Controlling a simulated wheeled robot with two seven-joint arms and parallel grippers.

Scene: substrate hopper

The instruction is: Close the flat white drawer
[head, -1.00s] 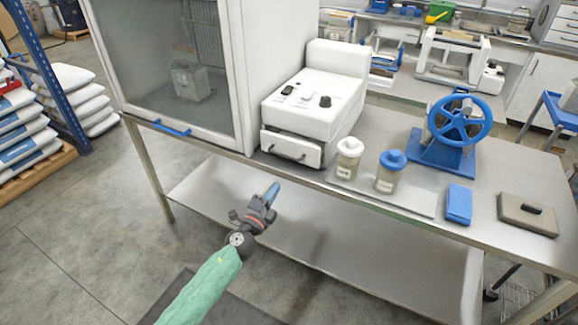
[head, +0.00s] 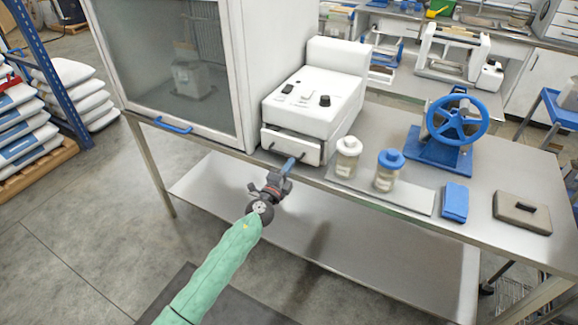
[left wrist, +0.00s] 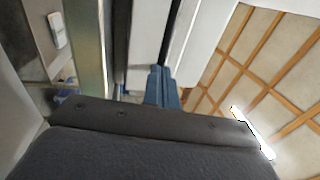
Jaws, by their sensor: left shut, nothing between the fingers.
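The flat white drawer (head: 283,146) is in the front of the white bench unit (head: 312,100), with a dark bar handle on its face. Its front stands a little forward of the unit's body. My left gripper (head: 289,164) is shut and empty, its blue fingers pointing at the lower part of the drawer front. In the left wrist view the blue fingertips (left wrist: 161,74) reach up against or very near a pale face, likely the drawer front (left wrist: 146,45). I cannot tell whether they touch. My right gripper is not in view.
A glass-fronted cabinet (head: 183,68) stands left of the unit. Two jars, one white-lidded (head: 347,157) and one blue-lidded (head: 388,170), stand right of the drawer. A blue handwheel device (head: 447,135) is farther right. Open floor lies before the bench.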

